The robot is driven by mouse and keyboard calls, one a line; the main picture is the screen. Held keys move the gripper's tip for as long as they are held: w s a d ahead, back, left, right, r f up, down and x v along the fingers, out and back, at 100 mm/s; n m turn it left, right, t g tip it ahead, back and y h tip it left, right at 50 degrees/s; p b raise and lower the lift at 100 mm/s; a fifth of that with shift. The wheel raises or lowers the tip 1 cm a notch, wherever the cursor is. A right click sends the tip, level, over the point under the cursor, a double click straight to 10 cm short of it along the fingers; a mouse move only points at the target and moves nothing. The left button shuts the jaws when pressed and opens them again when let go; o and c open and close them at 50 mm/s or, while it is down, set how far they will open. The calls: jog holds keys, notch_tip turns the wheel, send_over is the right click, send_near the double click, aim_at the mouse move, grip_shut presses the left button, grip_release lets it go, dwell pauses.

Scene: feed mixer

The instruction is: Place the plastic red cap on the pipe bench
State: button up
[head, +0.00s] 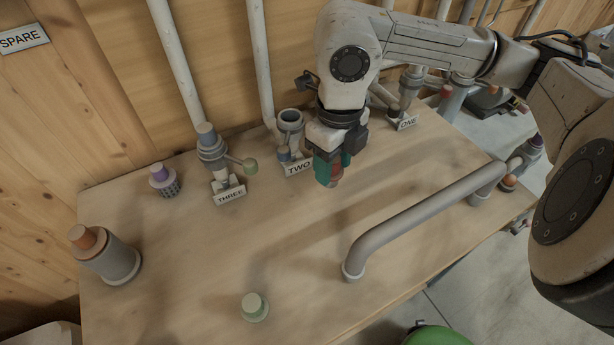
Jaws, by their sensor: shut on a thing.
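My gripper (328,168) has teal fingers and points down in the upper middle of the head view. It is shut on a small red thing, the red cap (336,174), of which only a sliver shows between the fingers. It hangs over the pipe bench (200,265), a pale wooden top with pipes along its back. I cannot tell the exact height of the cap above the wood. The open-topped grey pipe (290,120) behind the plate TWO (299,168) stands just left of my gripper.
A capped pipe (211,150) stands behind plate THREE (230,194); plate ONE (407,123) is at the back right. Orange-topped (105,255), purple-topped (163,178) and green-topped (255,307) pieces stand leftward and in front. A grey pipe rail (420,215) crosses the right. The bench's middle is clear.

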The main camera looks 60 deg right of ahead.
jog(key=shift+w+d+f+p, duration=0.1)
jog(key=shift+w+f+p, duration=0.2)
jog(key=shift+w+f, duration=0.95)
jog(key=shift+w+d+f+p, duration=0.15)
jog(key=shift+w+f+p, duration=0.35)
jog(key=shift+f, duration=1.3)
jog(key=shift+w+d+f+p, duration=0.15)
jog(key=shift+w+f, duration=0.85)
jog(key=shift+f, duration=0.55)
jog(key=shift+f, duration=0.2)
jog(key=o, duration=1.2)
jog(key=shift+r, duration=0.1)
notch_tip(320, 180, up, 12)
jog(key=shift+r+b, duration=0.1)
jog(key=shift+b, duration=0.8)
